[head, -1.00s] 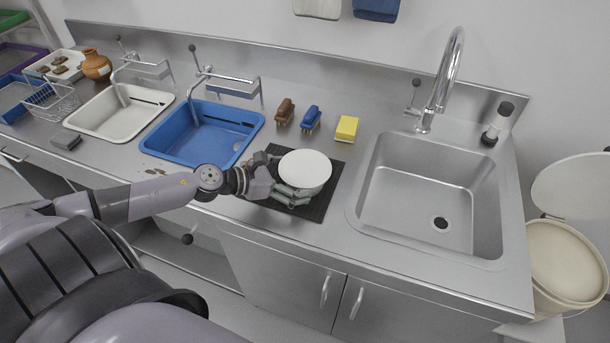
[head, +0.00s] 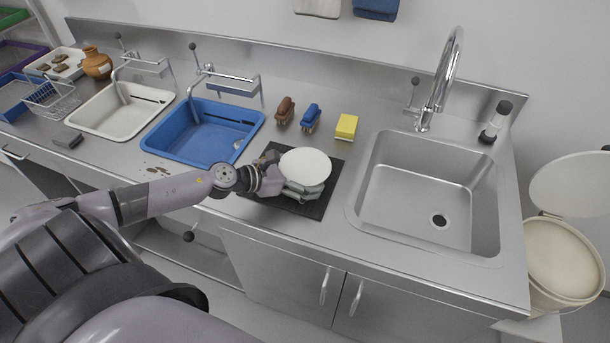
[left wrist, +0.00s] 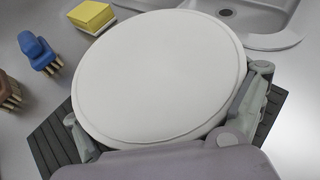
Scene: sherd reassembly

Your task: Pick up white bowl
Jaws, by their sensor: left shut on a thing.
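The white bowl (head: 305,166) is over the black ribbed mat (head: 322,203) on the steel counter. It shows as a plain pale disc, so it seems upside down. In the left wrist view the bowl (left wrist: 160,75) fills the middle. My left gripper (head: 297,188) is shut on the bowl, with a finger at either side of it in the wrist view. Whether the bowl touches the mat is hidden. My right gripper is not in view.
A yellow sponge (head: 347,127), a blue brush (head: 311,117) and a brown brush (head: 285,110) stand behind the mat. A blue basin (head: 190,157) lies left, and a steel sink (head: 425,215) with a tall tap (head: 440,85) lies right.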

